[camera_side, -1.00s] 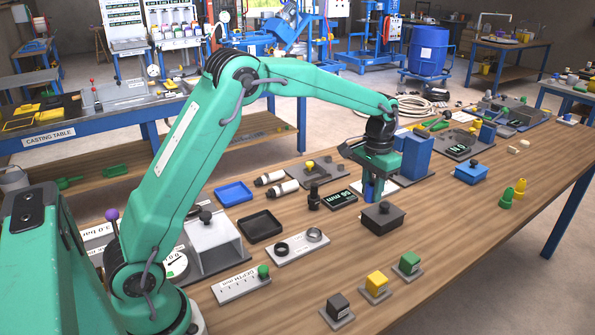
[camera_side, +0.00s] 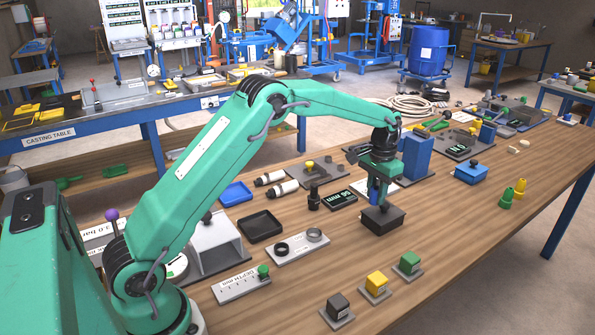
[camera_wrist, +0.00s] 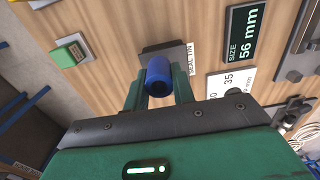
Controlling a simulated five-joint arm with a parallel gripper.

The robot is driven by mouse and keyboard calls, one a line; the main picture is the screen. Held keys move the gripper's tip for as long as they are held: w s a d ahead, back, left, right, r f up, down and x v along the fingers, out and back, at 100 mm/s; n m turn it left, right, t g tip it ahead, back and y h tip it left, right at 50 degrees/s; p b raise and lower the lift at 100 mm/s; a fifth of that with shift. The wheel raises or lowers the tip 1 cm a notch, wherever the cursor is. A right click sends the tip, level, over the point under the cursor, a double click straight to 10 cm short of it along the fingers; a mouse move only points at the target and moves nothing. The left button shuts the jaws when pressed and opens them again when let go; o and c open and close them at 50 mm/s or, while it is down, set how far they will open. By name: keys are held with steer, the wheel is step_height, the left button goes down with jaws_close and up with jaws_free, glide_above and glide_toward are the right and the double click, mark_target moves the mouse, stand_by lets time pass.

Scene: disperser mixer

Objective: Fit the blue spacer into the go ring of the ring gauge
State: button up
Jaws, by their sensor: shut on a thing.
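My gripper (camera_side: 377,196) is shut on the blue spacer (camera_wrist: 159,76), a short hollow cylinder held between the two green fingers. The spacer also shows in the side view (camera_side: 374,186), partly hidden by a finger. My gripper is over or just behind the black lidded box, above the bench; the exact gap cannot be told. The ring gauge (camera_side: 298,247) is a pale plate to the left in the side view, carrying a black ring (camera_side: 281,249) and a grey ring (camera_side: 314,235). Its lettering is too small to tell which is the go ring.
The black box (camera_side: 381,220) is below my gripper. A dark display (camera_side: 341,200) reads 56 mm, beside a black upright post (camera_side: 313,198). A blue block (camera_side: 416,158) stands behind right. Green (camera_side: 409,264) and yellow (camera_side: 376,283) blocks are in front. Bench at right front is clear.

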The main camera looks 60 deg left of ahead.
steer(key=w+a+f, duration=0.1)
steer(key=a, duration=0.1)
steer(key=w+a+f, duration=0.1)
steer(key=a+f, duration=0.1)
steer(key=a, duration=0.1)
steer(key=w+a+f, duration=0.1)
steer(key=a+f, duration=0.1)
steer(key=a, duration=0.1)
steer(key=shift+a+f, duration=0.15)
steer(key=shift+a, duration=0.1)
steer(key=shift+f, duration=0.15)
steer(key=shift+f, duration=1.9)
steer(key=shift+f, duration=0.1)
steer(key=o, duration=0.7)
steer(key=shift+c, duration=0.2)
